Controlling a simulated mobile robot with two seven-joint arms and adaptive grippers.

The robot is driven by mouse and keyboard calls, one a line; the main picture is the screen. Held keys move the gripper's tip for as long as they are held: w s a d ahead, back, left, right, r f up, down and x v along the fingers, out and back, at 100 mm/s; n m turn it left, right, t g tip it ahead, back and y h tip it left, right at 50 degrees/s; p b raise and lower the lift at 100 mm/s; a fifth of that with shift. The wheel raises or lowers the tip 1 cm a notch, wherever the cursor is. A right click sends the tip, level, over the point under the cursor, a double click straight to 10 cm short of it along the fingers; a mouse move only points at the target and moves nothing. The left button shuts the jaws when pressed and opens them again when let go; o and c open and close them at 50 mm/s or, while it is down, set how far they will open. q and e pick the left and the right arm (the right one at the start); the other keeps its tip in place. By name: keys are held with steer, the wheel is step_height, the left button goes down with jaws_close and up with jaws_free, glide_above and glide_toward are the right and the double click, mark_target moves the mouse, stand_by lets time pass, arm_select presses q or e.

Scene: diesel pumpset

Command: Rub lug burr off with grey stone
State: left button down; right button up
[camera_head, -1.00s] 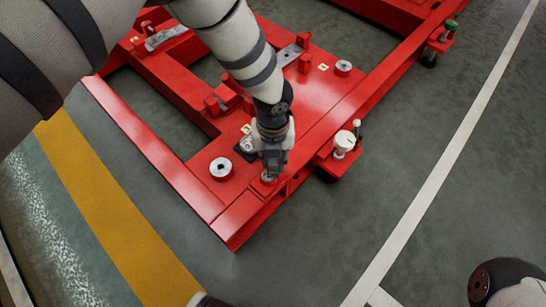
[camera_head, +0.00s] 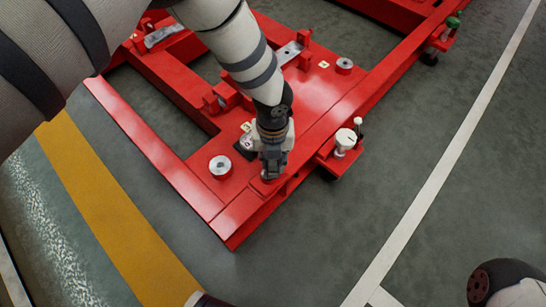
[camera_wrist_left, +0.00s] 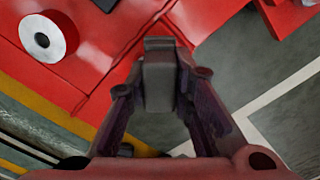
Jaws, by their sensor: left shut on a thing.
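My left gripper (camera_head: 271,168) points down at the near right corner of the red frame (camera_head: 240,205). It is shut on a grey block, the grey stone (camera_wrist_left: 158,80), which shows between the fingers in the left wrist view. The stone's lower end is at or just above the red surface; I cannot tell whether it touches. The gripper hides the spot beneath it, and I cannot make out the lug or its burr. My right gripper is out of view.
A grey-and-white ring (camera_head: 221,166) sits on the frame left of the gripper, with a dark square pad (camera_head: 245,147) close by. A white knob (camera_head: 345,139) stands on a red side bracket to the right. Bare grey floor (camera_head: 420,130) lies further right.

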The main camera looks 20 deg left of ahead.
arm_select(q)
steer(key=shift+f, duration=0.35)
